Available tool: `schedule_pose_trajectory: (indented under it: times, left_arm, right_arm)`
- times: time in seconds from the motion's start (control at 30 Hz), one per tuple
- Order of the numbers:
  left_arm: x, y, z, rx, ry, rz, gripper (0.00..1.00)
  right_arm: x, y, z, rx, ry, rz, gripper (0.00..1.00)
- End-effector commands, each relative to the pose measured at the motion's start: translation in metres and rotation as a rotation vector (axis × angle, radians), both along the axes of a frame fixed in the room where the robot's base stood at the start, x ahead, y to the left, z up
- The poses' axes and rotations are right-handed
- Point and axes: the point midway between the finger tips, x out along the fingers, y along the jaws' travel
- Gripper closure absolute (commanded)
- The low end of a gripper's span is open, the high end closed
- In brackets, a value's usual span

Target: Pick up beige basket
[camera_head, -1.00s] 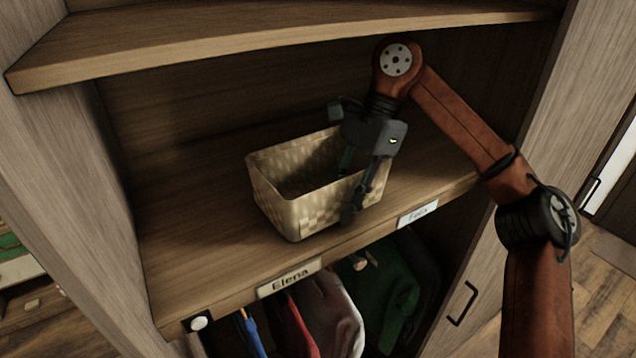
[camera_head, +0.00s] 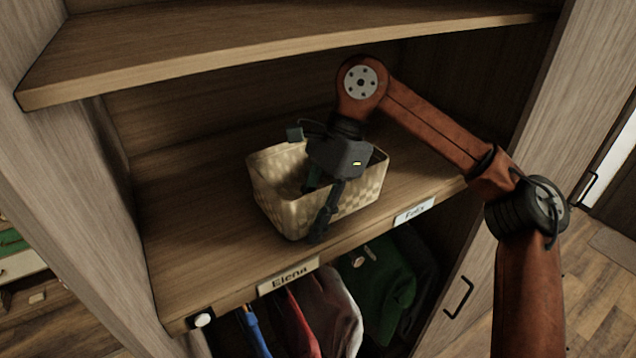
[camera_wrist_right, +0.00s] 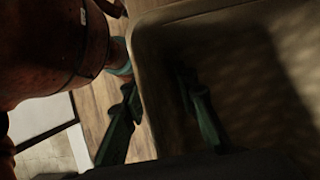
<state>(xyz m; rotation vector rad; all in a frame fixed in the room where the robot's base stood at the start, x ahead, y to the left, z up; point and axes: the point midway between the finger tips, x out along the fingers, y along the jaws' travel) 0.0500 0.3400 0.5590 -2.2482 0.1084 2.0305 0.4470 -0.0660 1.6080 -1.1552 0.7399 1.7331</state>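The beige woven basket (camera_head: 278,208) stands upright on the wooden shelf, near its front edge. My right gripper (camera_head: 318,208) points down over the front wall of the basket. One dark finger hangs outside the wall and the other is inside the basket, partly hidden. In the right wrist view, the basket's wall (camera_wrist_right: 163,95) runs between the two fingers (camera_wrist_right: 158,115). The fingers are apart, with gaps beside the wall, so the gripper is open. My left gripper is not in view.
The shelf (camera_head: 190,255) has free room left of the basket. An upper shelf (camera_head: 230,45) overhangs it, and side walls close it in. "Elena" (camera_head: 288,277) and "Felix" (camera_head: 414,212) labels sit on the front edge. Clothes (camera_head: 385,290) hang below.

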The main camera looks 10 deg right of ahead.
Motion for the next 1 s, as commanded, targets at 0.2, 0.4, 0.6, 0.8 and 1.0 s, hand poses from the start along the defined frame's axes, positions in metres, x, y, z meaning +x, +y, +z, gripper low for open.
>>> schedule_pose_trajectory:
  times: [0.2, 0.4, 0.6, 0.8, 1.0]
  left_arm:
    - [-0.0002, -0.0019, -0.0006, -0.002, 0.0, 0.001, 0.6]
    - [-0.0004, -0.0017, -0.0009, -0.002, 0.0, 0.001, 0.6]
    - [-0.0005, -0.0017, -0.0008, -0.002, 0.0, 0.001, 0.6]
    - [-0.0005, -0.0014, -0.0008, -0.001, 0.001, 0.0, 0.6]
    - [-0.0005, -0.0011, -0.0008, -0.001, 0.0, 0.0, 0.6]
  right_arm:
    - [-0.0001, 0.0002, -0.0014, 0.0, 0.0, 0.001, 0.73]
    - [-0.0001, 0.0001, -0.0035, 0.0, 0.0, 0.001, 0.74]
    - [-0.0001, 0.0001, -0.0034, 0.0, 0.0, 0.001, 0.88]
    - [-0.0001, 0.0002, -0.0033, 0.0, 0.0, 0.001, 1.0]
    - [-0.0002, -0.0001, -0.0037, -0.001, 0.0, 0.001, 1.0]
